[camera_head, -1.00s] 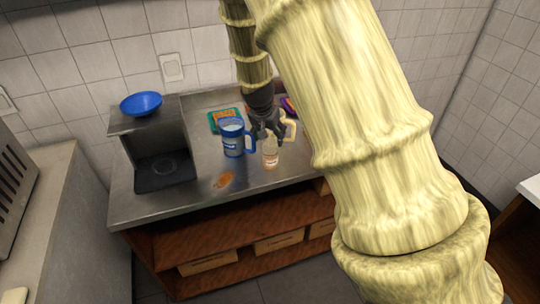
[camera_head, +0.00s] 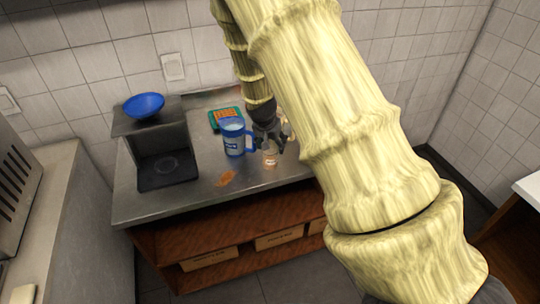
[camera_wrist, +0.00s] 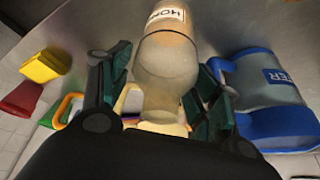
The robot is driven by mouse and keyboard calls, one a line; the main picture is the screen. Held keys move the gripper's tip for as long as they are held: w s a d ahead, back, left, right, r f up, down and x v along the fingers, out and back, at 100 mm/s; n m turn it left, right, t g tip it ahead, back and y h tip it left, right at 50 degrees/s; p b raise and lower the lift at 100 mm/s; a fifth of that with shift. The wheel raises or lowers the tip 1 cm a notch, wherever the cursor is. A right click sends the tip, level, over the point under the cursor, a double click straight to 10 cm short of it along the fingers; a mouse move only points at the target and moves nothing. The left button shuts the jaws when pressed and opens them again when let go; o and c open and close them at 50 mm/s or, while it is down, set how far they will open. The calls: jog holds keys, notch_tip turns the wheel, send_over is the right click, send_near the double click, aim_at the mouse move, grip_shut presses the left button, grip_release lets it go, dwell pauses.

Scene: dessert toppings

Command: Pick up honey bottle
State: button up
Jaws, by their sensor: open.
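The honey bottle (camera_head: 270,158) stands on the metal counter, just right of the blue mug. In the wrist view the bottle (camera_wrist: 168,60) has a label with "HON" readable and lies between the two fingers. My gripper (camera_head: 270,143) is above and around the upper part of the bottle in the head view. In the wrist view my gripper (camera_wrist: 158,95) is open, with one finger on each side of the bottle. A gap shows beside the left finger.
A black machine (camera_head: 165,165) carries a blue bowl (camera_head: 144,105). A green and orange item (camera_head: 225,117) lies behind. An orange-brown patch (camera_head: 226,178) marks the counter (camera_head: 195,199).

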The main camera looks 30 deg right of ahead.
jog(key=c, duration=1.2)
jog(key=shift+c, duration=0.2)
jog(key=shift+r, duration=0.1)
